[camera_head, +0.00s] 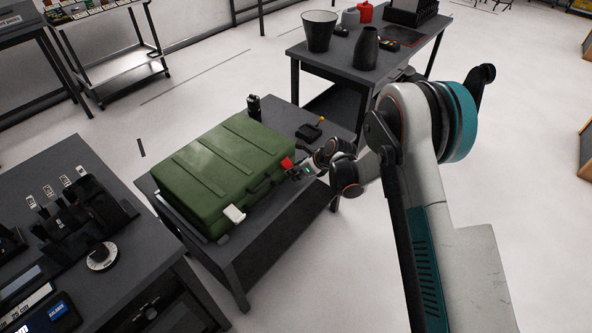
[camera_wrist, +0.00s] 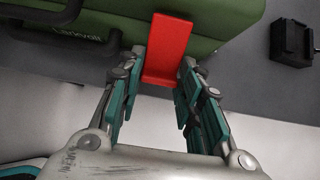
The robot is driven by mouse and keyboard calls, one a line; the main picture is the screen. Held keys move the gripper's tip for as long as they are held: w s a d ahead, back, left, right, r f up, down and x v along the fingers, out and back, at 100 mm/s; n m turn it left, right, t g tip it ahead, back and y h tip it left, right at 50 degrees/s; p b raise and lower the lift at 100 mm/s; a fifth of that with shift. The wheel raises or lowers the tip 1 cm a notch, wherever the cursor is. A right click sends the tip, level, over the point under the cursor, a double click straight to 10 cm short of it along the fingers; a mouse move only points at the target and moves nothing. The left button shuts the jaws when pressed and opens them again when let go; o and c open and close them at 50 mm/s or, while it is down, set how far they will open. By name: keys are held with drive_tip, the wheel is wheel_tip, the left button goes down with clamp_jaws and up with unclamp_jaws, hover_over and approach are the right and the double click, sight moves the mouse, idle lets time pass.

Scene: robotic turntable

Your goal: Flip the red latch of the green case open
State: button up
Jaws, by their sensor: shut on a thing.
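The green case (camera_head: 207,172) lies closed on a dark table. Its red latch (camera_head: 288,163) is on the front side, near the right end, at my gripper (camera_head: 304,171). In the wrist view the red latch (camera_wrist: 170,45) is an L-shaped plate standing out from the green case (camera_wrist: 215,14). My gripper (camera_wrist: 163,64) has one finger on each side of the latch, shut on its edges. I cannot tell exactly how far the latch is turned. A white latch (camera_head: 234,214) sits near the left end of the same side.
The case handle (camera_wrist: 58,14) is left of my fingers. A small black box with a yellow-tipped stick (camera_head: 310,131) stands on the table behind my gripper. Other tables (camera_head: 345,62) stand at the back and left. Open floor (camera_head: 262,285) lies in front.

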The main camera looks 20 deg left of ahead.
drive_tip(key=shift+r+g+h+p, duration=0.35)
drive_tip(key=shift+r+g+h, duration=0.25)
drive_tip(key=shift+h, duration=0.55)
drive_tip(key=shift+r+g+h+p, duration=0.4)
drive_tip(key=shift+r+h, duration=0.3)
drive_tip(key=shift+h, duration=0.45)
drive_tip(key=o, duration=1.1)
drive_tip(key=shift+c, duration=0.2)
drive_tip(key=v, duration=1.2)
drive_tip(key=shift+w+a, duration=0.1)
drive_tip(key=shift+a, duration=0.05)
